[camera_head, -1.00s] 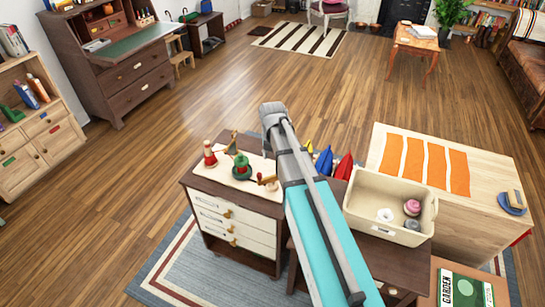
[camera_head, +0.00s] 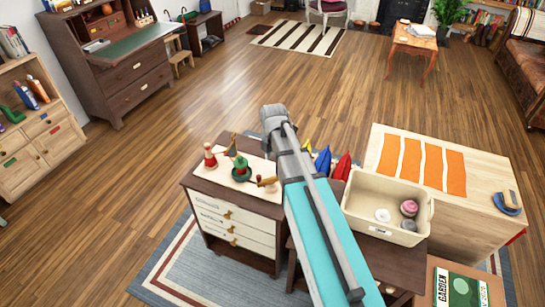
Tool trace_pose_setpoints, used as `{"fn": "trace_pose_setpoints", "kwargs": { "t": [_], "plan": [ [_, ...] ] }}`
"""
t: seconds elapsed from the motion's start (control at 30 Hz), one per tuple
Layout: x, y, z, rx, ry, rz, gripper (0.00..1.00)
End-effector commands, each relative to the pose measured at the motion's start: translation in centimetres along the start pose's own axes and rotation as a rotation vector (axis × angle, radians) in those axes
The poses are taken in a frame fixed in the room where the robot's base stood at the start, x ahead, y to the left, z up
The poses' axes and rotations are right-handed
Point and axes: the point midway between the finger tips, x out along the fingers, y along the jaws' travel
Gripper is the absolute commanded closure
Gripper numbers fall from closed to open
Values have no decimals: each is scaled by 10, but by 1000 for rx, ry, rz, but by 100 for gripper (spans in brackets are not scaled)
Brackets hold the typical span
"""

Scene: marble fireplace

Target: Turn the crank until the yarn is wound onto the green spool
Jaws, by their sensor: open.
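A green spool (camera_head: 241,168) stands upright on a pale board (camera_head: 225,166) on top of a small cabinet. A red spool-like piece (camera_head: 210,156) stands to its left, and a brown pointed piece (camera_head: 232,146) is behind. A crank with a reddish-brown handle (camera_head: 267,182) is at the right of the green spool, close to my arm in the picture. My arm reaches up from the bottom and covers the area right of the crank. My gripper is hidden behind it. The yarn is too small to make out.
The cabinet (camera_head: 237,238) has white drawers. Right of my arm are a blue piece (camera_head: 323,162), a red piece (camera_head: 342,167) and a beige bin (camera_head: 362,216) with round items. A wooden chest (camera_head: 480,215) with orange strips stands further right. The floor behind is open.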

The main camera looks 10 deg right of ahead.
Motion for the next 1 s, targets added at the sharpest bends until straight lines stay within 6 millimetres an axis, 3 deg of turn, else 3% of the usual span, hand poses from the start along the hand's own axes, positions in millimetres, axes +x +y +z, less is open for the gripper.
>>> {"fn": "trace_pose_setpoints", "kwargs": {
  "t": [1.0],
  "plan": [
    [6, -40, -24, 690, 0, 0, 40]
  ]
}}
